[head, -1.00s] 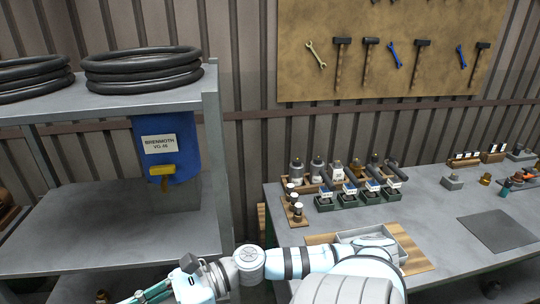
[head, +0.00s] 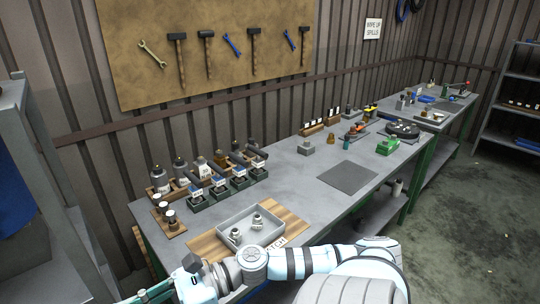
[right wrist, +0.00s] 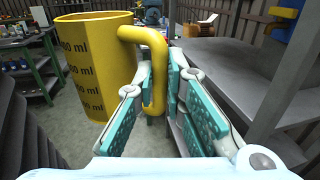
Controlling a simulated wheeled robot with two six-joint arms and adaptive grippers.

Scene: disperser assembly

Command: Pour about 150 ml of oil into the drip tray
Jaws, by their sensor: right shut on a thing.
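A yellow measuring jug (right wrist: 98,70) with dark ml marks stands out at the left of the right wrist view. Its handle (right wrist: 158,85) is between the teal fingers of my right gripper (right wrist: 160,66), which is shut on it. The jug looks upright; its contents are hidden. In the head view my right gripper (head: 150,292) is partly cut off at the bottom left, and the jug is out of frame. A shallow grey tray (head: 229,236) on the bench holds metal fittings; I cannot tell whether it is the drip tray. My left gripper is not in view.
The tray sits on a wooden board (head: 290,228) on the grey bench (head: 310,185). Bottles and small green bins (head: 240,181) stand behind. A shelf post (head: 45,150) is at left, with a blue container (head: 14,190) partly visible.

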